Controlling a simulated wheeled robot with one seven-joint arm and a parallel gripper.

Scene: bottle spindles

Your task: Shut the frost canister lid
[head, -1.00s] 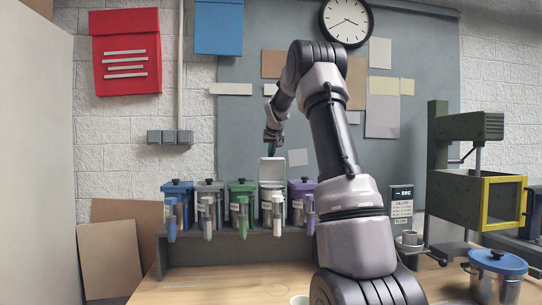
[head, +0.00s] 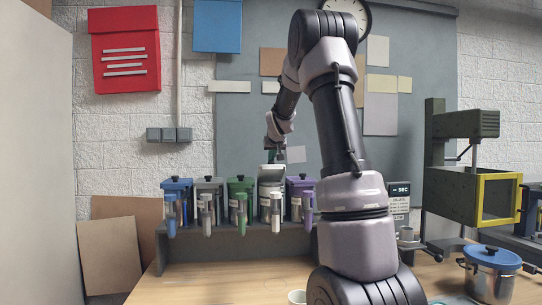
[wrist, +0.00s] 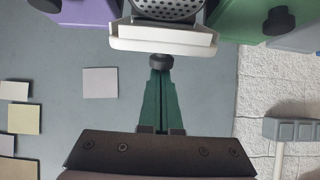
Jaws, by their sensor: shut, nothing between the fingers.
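The frost canister is the white one (head: 271,204), second from the right in the row on the shelf. Its lid (head: 272,173) is raised and tilted, not flat on the rim. In the wrist view the white lid (wrist: 163,40) shows edge-on, with its black knob (wrist: 161,61) facing my gripper and a perforated disc (wrist: 168,8) beyond. My gripper (head: 271,156) is just behind and above the lid. Its green fingers (wrist: 161,72) are shut and empty, their tips at the knob, seemingly touching it.
A purple canister (head: 300,189) stands close on the right, and a green canister (head: 240,187) close on the left. Grey and blue (head: 176,187) canisters stand further left. A cup (head: 297,297) is on the table in front. A green press with a yellow frame (head: 482,200) stands at right.

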